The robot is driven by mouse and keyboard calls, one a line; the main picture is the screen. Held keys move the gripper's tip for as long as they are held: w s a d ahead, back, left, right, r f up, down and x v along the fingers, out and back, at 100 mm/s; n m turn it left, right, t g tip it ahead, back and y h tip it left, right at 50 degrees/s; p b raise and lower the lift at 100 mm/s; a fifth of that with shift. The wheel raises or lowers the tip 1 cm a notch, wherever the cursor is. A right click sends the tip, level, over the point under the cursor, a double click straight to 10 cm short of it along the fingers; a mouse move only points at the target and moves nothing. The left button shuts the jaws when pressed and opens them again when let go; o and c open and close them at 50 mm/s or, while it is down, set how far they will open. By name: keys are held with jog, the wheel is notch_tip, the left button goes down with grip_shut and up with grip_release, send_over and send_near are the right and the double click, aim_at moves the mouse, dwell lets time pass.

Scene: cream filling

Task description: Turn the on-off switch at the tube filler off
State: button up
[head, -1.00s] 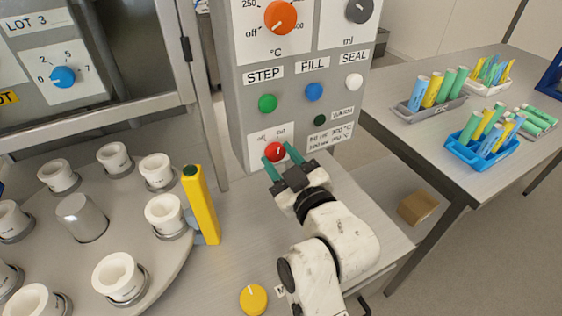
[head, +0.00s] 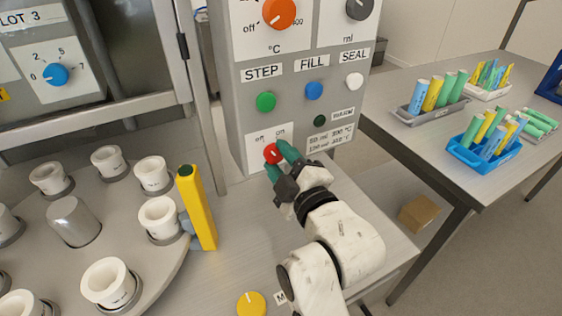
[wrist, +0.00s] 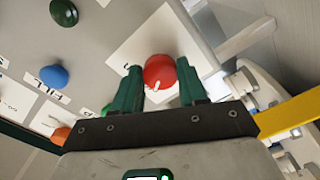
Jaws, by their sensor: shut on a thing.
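The on-off switch is a red round knob (head: 272,153) on a white plate marked "off" at the left and "on" at the right, low on the front of the grey tube filler (head: 238,115). My gripper (head: 280,160) is at the knob, its two teal fingers on either side and shut on it. In the wrist view the red knob (wrist: 160,71) sits between the fingertips (wrist: 160,84). A short white mark shows on the knob's face, but its exact direction is hard to read.
Above the switch are a green button (head: 266,102), a blue button (head: 314,91) and a white button (head: 354,81). A yellow post (head: 197,207) and a turntable with white cups (head: 158,217) stand left. A side table (head: 420,145) holds tube racks.

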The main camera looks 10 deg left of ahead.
dwell(0.4)
jog(key=o, duration=1.1)
jog(key=shift+c, duration=0.2)
jog(key=b+v, duration=0.1)
jog(key=v, duration=0.9)
jog(key=shift+s+d, duration=0.25)
jog(key=shift+s, duration=0.1)
